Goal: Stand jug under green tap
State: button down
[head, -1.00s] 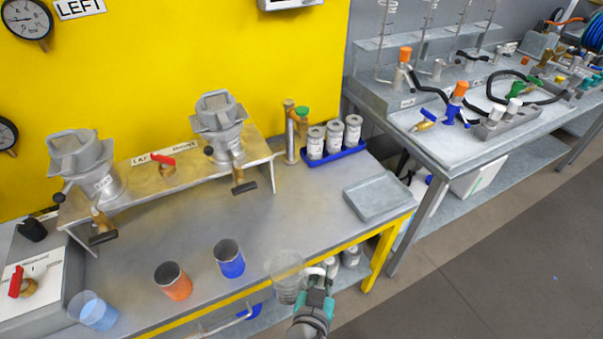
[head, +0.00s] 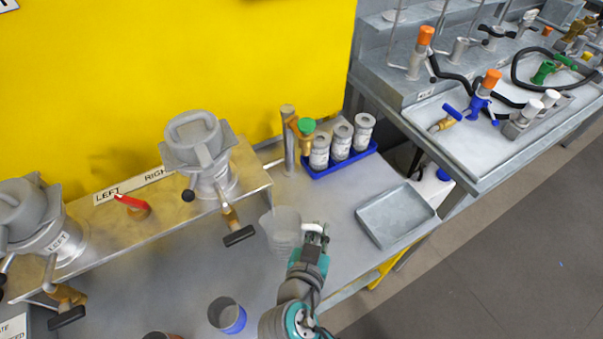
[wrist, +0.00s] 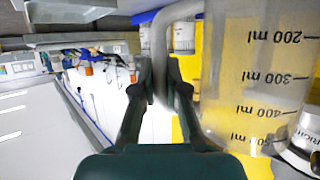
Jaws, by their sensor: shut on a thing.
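The clear jug (head: 284,230) is held upright above the bench; it also shows large in the wrist view (wrist: 250,90) with its ml marks. My gripper (head: 316,236) is shut on the jug's handle, at the jug's right side; the fingers also show around the handle in the wrist view (wrist: 158,80). The green tap (head: 306,125) is on a metal post (head: 288,140) at the back of the bench, behind and slightly right of the jug. The jug is apart from the tap and in front of it.
A blue tray (head: 340,165) with several grey canisters stands right of the tap. An empty grey tray (head: 396,214) lies at the bench's right. A hopper valve with a black handle (head: 239,236) juts out left of the jug. A blue cup (head: 228,316) stands in front.

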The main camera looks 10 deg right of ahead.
jog(key=shift+w+d+r+x, duration=0.2)
jog(key=shift+r+x, duration=0.45)
jog(key=shift+x, duration=2.4)
jog(key=shift+w+r+x, duration=0.3)
jog(key=shift+r+x, duration=0.3)
jog(key=shift+x, duration=2.5)
jog(key=shift+w+d+r+x, duration=0.1)
jog(key=shift+w+r+x, duration=0.4)
jog(key=shift+x, duration=2.55)
jog(key=shift+s, duration=0.25)
jog(key=c, duration=1.2)
grip_release()
jog(key=shift+r, duration=0.1)
jog(key=shift+a+r, duration=0.1)
jog(key=v, duration=1.2)
